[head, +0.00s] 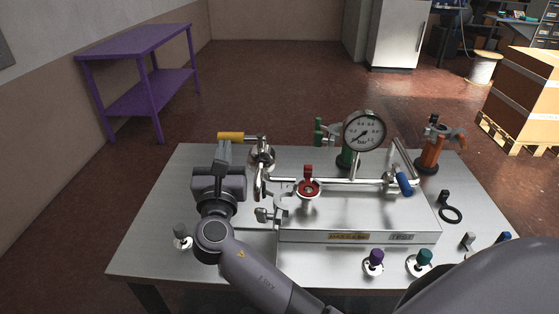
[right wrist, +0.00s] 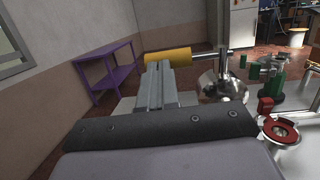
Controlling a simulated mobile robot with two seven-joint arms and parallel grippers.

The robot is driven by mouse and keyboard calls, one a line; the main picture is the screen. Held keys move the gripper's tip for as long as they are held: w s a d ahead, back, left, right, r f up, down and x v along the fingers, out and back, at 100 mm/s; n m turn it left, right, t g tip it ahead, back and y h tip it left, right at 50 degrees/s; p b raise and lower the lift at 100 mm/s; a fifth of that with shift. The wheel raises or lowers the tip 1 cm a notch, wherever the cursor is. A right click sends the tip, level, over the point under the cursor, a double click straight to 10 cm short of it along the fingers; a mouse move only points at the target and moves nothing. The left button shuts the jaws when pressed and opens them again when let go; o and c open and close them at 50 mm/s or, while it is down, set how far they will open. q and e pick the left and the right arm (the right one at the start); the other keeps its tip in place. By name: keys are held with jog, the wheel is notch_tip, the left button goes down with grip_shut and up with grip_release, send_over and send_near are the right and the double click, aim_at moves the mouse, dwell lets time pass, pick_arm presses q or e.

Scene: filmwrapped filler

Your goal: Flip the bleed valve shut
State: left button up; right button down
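A lever with a yellow grip (head: 231,136) sticks out to the left from a silver valve body (head: 262,156) on the left side of the metal bench. No readable label marks any valve as the bleed valve. My right gripper (head: 223,151) is at the yellow grip, on its near side. In the right wrist view its two fingers (right wrist: 158,70) are close together, with their tips at the lower edge of the yellow grip (right wrist: 167,57). The grip lies across the tips, not between them; I cannot tell whether they touch. My left gripper is not in view.
A red valve handle (head: 308,187), a blue-handled lever (head: 404,184), a green valve (head: 319,131) and a pressure gauge (head: 364,131) stand right of my gripper. Purple (head: 376,256) and teal (head: 424,257) knobs sit at the front edge. A purple shelf (head: 140,45) stands behind.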

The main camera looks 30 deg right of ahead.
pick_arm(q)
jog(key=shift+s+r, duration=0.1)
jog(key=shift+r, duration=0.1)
pick_arm(e)
jog(key=shift+w+r, duration=0.15)
jog(key=shift+w, duration=0.1)
dwell(0.4)
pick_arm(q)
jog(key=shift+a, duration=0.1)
